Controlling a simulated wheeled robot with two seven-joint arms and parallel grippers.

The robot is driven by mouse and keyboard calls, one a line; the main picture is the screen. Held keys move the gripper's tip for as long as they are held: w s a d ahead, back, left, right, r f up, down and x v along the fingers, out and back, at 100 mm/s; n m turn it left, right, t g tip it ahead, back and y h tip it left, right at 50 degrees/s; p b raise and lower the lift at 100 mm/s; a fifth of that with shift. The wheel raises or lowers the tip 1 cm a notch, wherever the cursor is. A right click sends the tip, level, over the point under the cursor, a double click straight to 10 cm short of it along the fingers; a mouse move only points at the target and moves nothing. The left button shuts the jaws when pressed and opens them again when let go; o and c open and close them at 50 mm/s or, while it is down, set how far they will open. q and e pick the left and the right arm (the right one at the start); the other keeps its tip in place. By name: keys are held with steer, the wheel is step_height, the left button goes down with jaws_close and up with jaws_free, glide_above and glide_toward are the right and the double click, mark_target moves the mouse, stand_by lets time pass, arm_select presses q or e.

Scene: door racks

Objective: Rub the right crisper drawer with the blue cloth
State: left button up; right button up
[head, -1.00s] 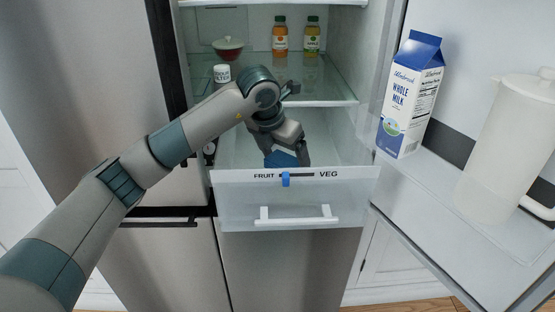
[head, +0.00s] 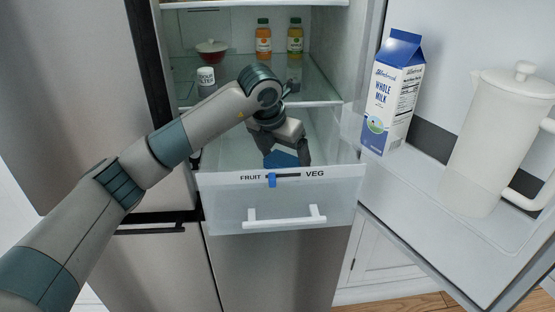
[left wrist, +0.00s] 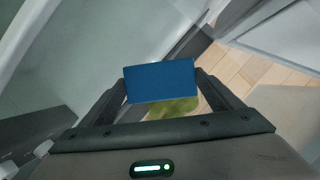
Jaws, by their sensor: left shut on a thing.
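One clear crisper drawer (head: 230,205) is in view, pulled out under the fridge's glass shelf. Its front has FRUIT and VEG labels, a blue slider (head: 271,180) and a white handle (head: 285,219). My left gripper (head: 285,155) reaches down behind the drawer front and is shut on the blue cloth (head: 282,159). In the left wrist view the cloth (left wrist: 160,80) is a flat blue piece between the fingertips. Whether it touches the drawer is unclear. My right gripper is not in view.
The open fridge door on the right holds a milk carton (head: 393,95) and a white jug (head: 495,145). A blurred green patch (left wrist: 172,108) shows beyond the cloth.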

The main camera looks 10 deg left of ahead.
arm_select(q)
steer(key=shift+d+f, duration=0.1)
steer(key=shift+d, duration=0.2)
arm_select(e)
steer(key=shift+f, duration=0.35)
